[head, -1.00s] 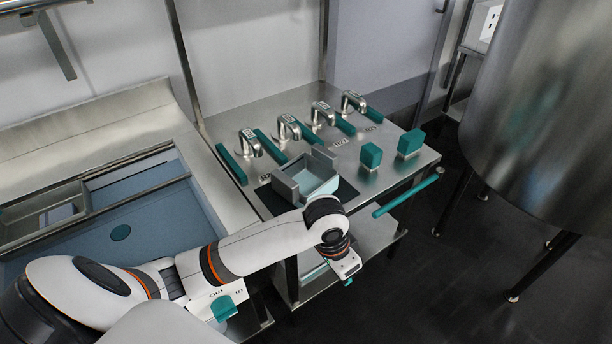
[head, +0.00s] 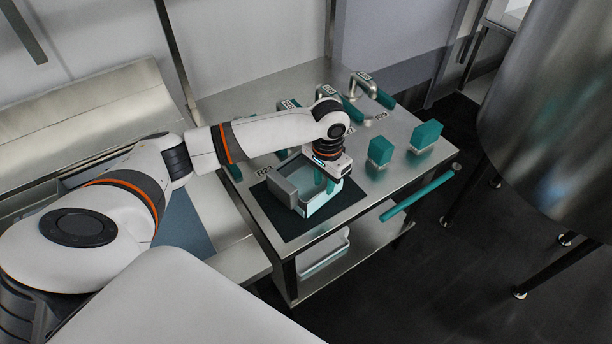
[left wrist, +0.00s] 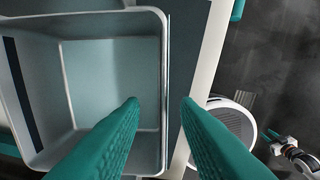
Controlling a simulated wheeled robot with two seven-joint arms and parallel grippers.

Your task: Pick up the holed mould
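A pale blue-grey open-topped box (head: 318,207), which seems to be the mould, stands upright on a black mat (head: 345,205) on the steel table. I cannot make out holes. My left gripper (head: 328,188) points down at the box's right side. In the left wrist view the box (left wrist: 112,80) fills the left half, and my open left gripper (left wrist: 160,103) has one finger over its inside and one beyond its right wall. No grip shows. A white arm end, likely my right gripper (left wrist: 276,136), appears small and unclear.
Two teal blocks (head: 380,151) (head: 426,136) stand right of the box. Metal press arms (head: 362,82) line the table's back. A teal bar (head: 418,196) runs along the right edge. A tray (head: 325,258) lies on the lower shelf. A large steel vat (head: 550,110) stands right.

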